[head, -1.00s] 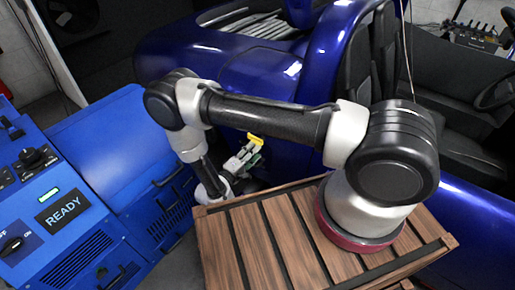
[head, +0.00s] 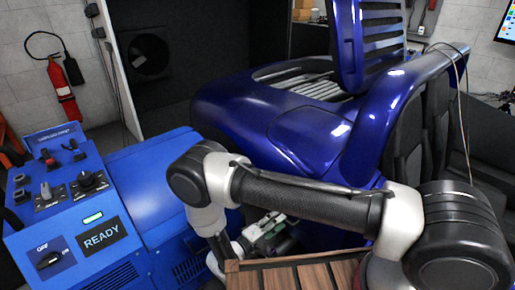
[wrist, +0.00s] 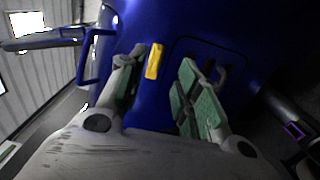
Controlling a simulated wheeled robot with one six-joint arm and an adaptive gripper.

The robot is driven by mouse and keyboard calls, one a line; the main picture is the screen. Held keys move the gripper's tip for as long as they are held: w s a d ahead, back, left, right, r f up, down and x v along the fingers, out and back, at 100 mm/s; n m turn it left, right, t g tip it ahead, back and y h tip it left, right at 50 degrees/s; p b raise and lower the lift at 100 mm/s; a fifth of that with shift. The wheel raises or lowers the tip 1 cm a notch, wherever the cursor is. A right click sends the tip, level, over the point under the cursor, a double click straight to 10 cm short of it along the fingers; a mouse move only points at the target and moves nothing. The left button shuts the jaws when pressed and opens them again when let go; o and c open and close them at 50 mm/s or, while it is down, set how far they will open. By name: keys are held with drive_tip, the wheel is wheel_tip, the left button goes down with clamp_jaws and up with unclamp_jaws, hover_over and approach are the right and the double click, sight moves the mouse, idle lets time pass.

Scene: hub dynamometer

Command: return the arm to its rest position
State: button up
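My arm (head: 300,203) is bent across the front of the head view, above a wooden slatted deck. My gripper (head: 265,230) hangs low in front of the blue car body, with pale and green fingers. In the wrist view my gripper (wrist: 158,78) has its two green-padded fingers spread apart with nothing held between them. A yellow strip (wrist: 154,61) shows beyond the gap against a blue surface; I cannot tell its distance from the fingers.
A blue console (head: 75,195) with a READY display (head: 101,239) stands at the left, close to my arm's elbow. The blue car (head: 250,105) fills the middle and right. A fire extinguisher (head: 63,92) hangs on the back wall. The wooden deck (head: 300,275) lies below.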

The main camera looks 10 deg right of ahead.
drive_tip(key=s+d+r+n+g+h, duration=0.1)
drive_tip(key=s+d+r+n+g, duration=0.1)
drive_tip(key=s+d+n+g, duration=0.35)
drive_tip(key=s+d+r+m+g+y, duration=0.2)
drive_tip(key=d+r+g+y, duration=0.15)
drive_tip(key=r, duration=0.75)
drive_tip(key=s+d+r+m+g+y, duration=0.2)
drive_tip(key=r+y, duration=0.3)
drive_tip(key=r, duration=0.6)
drive_tip(key=s+d+r+m+g+y, duration=0.2)
drive_tip(key=d+r+g+y, duration=0.15)
drive_tip(key=r, duration=0.75)
drive_tip(key=s+d+r+m+t+y, duration=0.1)
drive_tip(key=s+d+r+m+t, duration=0.2)
drive_tip(key=r, duration=0.4)
drive_tip(key=s+d+r+m+t+y, duration=0.2)
drive_tip(key=s+d+r+m+t, duration=0.1)
drive_tip(key=s+d+r+t, duration=0.1)
wheel_tip(320, 180, up, 3)
drive_tip(key=shift+d+r+t+y, duration=0.25)
drive_tip(key=shift+d+t, duration=0.4)
drive_tip(key=shift+d, duration=0.4)
drive_tip(key=shift+m, duration=0.25)
